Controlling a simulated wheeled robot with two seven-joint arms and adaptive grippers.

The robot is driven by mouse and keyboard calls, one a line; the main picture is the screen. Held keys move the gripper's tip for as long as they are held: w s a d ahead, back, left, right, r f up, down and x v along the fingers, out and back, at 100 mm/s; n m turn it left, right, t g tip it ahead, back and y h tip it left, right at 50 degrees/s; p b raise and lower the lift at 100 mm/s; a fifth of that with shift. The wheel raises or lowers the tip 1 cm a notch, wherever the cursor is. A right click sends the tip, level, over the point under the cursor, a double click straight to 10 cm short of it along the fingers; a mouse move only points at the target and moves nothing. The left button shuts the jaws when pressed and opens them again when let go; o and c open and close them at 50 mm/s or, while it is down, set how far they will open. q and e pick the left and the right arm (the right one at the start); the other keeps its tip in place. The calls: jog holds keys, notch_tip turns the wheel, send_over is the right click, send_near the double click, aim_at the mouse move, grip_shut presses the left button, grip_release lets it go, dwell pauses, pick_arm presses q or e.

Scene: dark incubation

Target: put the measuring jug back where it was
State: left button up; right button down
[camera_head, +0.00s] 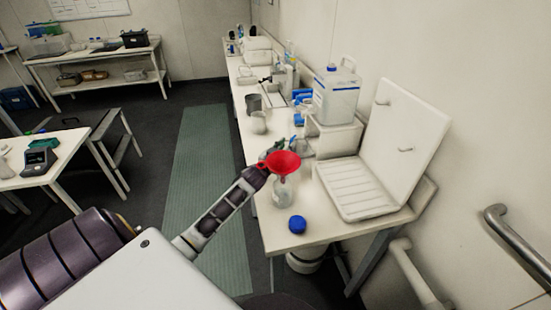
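A pale, jug-like vessel (259,123) stands on the long white bench; it may be the measuring jug, but it is too small to be sure. A grey container (253,103) stands just behind it. A red funnel (283,162) sits above the mouth of a clear bottle (283,190) near the bench's front end. My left gripper (269,157) is at the funnel's left and far side. Its fingers are mostly hidden, so I cannot tell whether it is open or shut, or touching the funnel. My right gripper is not in view.
A blue cap (297,224) lies on the bench (268,226) near its front edge. An open white case (352,189) and a large white canister (336,97) stand along the right. Several small items crowd the bench's far part. A side table (62,148) is at left.

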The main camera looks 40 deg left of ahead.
pick_arm(q)
jog(key=shift+s+d+r, duration=0.1)
jog(key=shift+s+d, duration=0.05)
jog(key=shift+s, duration=1.85)
jog(key=shift+s+d, duration=0.15)
jog(key=shift+s, duration=1.8)
